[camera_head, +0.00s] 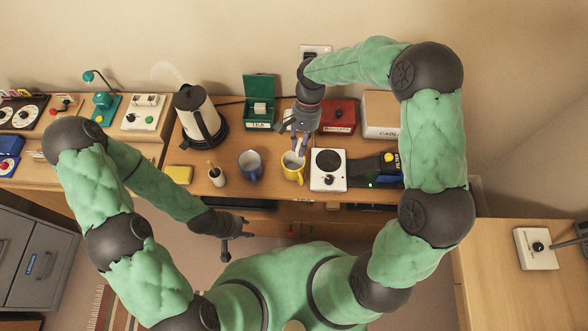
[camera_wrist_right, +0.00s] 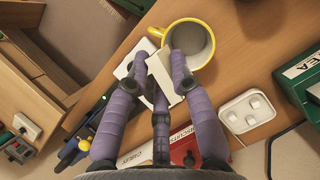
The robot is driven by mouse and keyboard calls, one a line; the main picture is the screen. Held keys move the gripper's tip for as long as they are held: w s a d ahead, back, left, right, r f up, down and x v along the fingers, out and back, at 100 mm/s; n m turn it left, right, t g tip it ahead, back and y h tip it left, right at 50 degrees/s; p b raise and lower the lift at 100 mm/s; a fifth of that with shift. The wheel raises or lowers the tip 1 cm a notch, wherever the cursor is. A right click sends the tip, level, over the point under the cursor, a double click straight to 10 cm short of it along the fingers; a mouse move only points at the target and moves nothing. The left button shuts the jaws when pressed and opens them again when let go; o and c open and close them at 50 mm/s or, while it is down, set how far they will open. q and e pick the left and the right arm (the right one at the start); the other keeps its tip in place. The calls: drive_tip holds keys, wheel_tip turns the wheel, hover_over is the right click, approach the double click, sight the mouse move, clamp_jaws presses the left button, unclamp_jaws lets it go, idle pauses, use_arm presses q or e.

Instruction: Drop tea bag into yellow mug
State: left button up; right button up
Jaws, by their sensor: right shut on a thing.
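The yellow mug (camera_head: 292,173) stands upright on the desk between the blue mug and the white hotplate box. In the right wrist view its yellow rim (camera_wrist_right: 211,48) and pale inside face the camera. My right gripper (camera_head: 299,150) reaches down just above the mug. Its purple fingers are shut on a pale tea bag (camera_wrist_right: 160,71), whose picture overlaps the mug's near rim. Its height above the rim is hard to judge. My left gripper (camera_head: 236,240) is empty in front of the desk, with its fingers spread.
The blue mug (camera_head: 250,166) and a small white pot (camera_head: 216,176) stand left of the yellow mug. The white hotplate box (camera_head: 328,170) is close on its right. Behind are a green tea box (camera_head: 258,102), a red biscuit tin (camera_head: 338,117) and a kettle (camera_head: 200,117).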

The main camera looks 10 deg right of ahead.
drive_tip(key=shift+f+b, duration=0.9)
drive_tip(key=shift+f, duration=0.6)
drive_tip(key=o, duration=0.7)
drive_tip(key=shift+o, duration=0.2)
drive_tip(key=shift+r, duration=0.1)
drive_tip(key=v, duration=1.2)
drive_tip(key=shift+s, duration=0.1)
